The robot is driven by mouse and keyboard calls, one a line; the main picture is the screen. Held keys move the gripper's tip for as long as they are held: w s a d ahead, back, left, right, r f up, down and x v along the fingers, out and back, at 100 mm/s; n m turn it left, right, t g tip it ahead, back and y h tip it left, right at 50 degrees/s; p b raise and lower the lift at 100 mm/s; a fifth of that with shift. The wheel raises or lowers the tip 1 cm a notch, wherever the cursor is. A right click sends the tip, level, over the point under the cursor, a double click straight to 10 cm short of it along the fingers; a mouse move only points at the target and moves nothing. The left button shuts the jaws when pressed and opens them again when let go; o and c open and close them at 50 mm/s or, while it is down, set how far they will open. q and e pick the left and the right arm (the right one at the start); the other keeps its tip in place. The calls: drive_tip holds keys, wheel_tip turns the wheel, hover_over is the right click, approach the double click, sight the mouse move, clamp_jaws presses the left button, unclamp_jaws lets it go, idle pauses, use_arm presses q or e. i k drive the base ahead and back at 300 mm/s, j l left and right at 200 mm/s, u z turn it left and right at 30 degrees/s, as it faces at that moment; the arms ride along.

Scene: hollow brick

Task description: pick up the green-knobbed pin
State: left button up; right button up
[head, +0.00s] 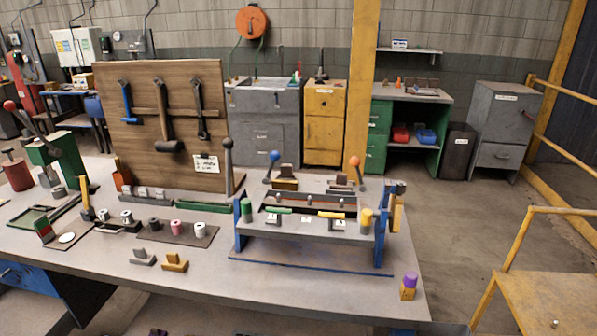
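A green cylindrical knob (246,209), which looks like the green-knobbed pin, stands upright at the front left corner of the blue-and-grey fixture (310,252). Its lower part is hidden, so I cannot tell how deep it sits. A similar yellow knob (367,220) stands at the fixture's front right. Flat green and yellow handles lie across the fixture between them. Neither of my grippers can be made out in the head view.
A purple-topped pin (410,279) stands in a small block at the table's (215,275) right corner. Levers with blue (274,155) and orange (354,161) balls rise behind the fixture. A wooden tool board (165,100) stands behind left. The table front is mostly clear.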

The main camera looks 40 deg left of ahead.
sight(246, 207)
drive_tip(key=u, duration=1.6)
